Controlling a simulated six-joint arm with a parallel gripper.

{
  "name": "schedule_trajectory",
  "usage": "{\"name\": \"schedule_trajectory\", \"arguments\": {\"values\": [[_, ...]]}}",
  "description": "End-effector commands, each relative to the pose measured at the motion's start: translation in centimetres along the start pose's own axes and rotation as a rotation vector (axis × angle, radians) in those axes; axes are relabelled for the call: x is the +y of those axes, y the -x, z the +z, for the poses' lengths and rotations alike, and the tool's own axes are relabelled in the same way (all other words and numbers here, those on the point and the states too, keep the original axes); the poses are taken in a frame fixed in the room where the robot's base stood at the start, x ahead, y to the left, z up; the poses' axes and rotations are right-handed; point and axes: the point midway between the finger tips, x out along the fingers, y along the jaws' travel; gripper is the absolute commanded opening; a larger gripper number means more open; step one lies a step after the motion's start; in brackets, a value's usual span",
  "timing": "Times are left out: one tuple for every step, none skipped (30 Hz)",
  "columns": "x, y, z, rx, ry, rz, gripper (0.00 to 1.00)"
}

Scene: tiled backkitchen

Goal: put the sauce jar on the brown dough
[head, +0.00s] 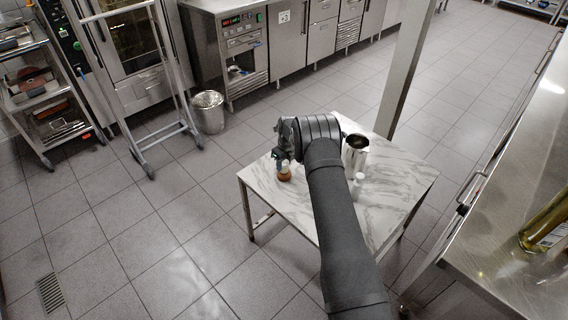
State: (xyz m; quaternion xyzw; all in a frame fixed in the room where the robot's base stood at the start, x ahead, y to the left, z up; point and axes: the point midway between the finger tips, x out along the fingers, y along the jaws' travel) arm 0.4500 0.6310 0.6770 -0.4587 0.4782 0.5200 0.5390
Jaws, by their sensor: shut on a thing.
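My gripper (281,161) is over the left part of the marble-topped table, pointing down, shut on a small pale thing (285,166) that I take to be the sauce jar. Only a little of it shows between and below the dark fingers. Right under it is a small rounded brown thing (285,177), apparently the brown dough, on the tabletop. I cannot tell whether the jar touches the dough or hangs just above it.
A steel counter (530,270) with a yellowish bottle (545,222) is at the right. The table's front left is clear.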

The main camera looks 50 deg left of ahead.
Motion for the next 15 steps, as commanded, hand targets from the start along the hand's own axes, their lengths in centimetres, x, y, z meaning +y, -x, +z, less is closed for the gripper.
{"name": "schedule_trajectory", "arguments": {"values": [[0.0, -0.01, -0.01, 0.0, 0.0, 0.0, 0.14], [0.0, -0.07, -0.03, 0.0, 0.0, 0.0, 0.14], [0.0, -0.2, -0.05, 0.001, 0.0, 0.0, 0.14], [0.01, -0.31, -0.07, 0.001, 0.0, 0.001, 0.14], [0.01, -0.41, -0.09, 0.001, 0.0, 0.001, 0.14], [0.01, -0.36, -0.08, 0.001, 0.0, 0.001, 0.46], [0.01, -0.35, -0.08, 0.001, 0.0, 0.001, 0.52], [0.01, -0.35, -0.08, 0.001, 0.0, 0.001, 0.58], [0.01, -0.35, -0.08, 0.001, 0.0, 0.001, 0.6], [0.01, -0.34, -0.08, 0.001, 0.0, 0.001, 0.6], [0.01, -0.34, -0.08, 0.001, 0.0, 0.001, 0.6], [0.01, -0.33, -0.08, 0.001, 0.0, 0.001, 0.6], [0.01, -0.33, -0.08, 0.001, 0.0, 0.001, 0.6], [0.01, -0.33, -0.08, 0.001, 0.0, 0.001, 0.6], [0.01, -0.33, -0.08, 0.001, 0.0, 0.001, 0.6]]}}
